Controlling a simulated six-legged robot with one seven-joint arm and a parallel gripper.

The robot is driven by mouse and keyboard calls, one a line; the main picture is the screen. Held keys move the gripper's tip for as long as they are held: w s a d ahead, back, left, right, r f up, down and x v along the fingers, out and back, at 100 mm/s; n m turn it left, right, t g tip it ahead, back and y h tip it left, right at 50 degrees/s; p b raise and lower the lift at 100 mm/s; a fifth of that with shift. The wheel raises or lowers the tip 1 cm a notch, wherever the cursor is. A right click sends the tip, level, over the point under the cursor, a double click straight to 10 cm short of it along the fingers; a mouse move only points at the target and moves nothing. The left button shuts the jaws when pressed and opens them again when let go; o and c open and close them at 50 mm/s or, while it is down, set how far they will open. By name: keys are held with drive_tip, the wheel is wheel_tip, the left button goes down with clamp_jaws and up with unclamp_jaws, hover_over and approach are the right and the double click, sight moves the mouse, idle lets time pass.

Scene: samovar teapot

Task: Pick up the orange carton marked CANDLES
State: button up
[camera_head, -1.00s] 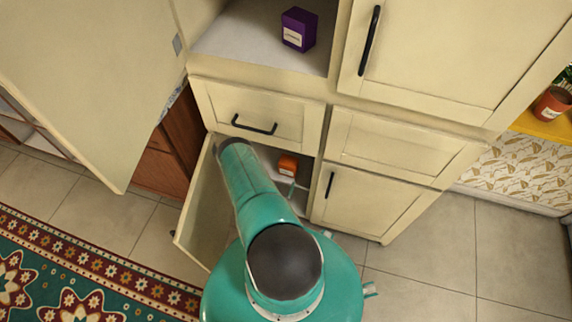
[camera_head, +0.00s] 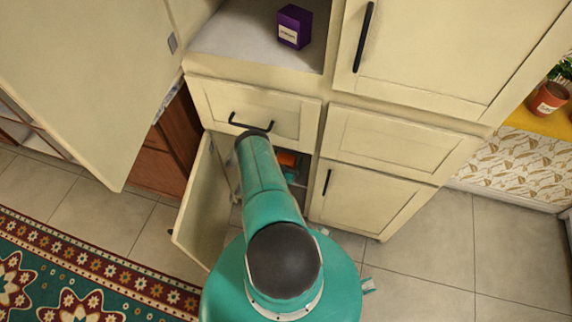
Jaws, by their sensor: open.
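The orange carton (camera_head: 287,158) stands inside the open lower cabinet (camera_head: 300,197), under the drawer. My arm covers part of it, and its marking cannot be read from here. My arm reaches up to the cabinet front and bends down at the opening. A small teal part of my gripper (camera_head: 290,176) shows just below and in front of the carton. The rest of it is hidden behind my arm. My gripper is open, and I see nothing held in it. Whether it touches the carton cannot be told.
The lower cabinet door (camera_head: 203,205) stands open on the left. The closed drawer (camera_head: 255,112) with a black handle is above the opening. A purple box (camera_head: 294,26) stands on the upper shelf. A large upper door (camera_head: 90,80) hangs open at left. Tiled floor is free at right.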

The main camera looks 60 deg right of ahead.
drive_tip(key=c, duration=1.2)
drive_tip(key=shift+d+r, duration=0.1)
drive_tip(key=shift+r, duration=0.05)
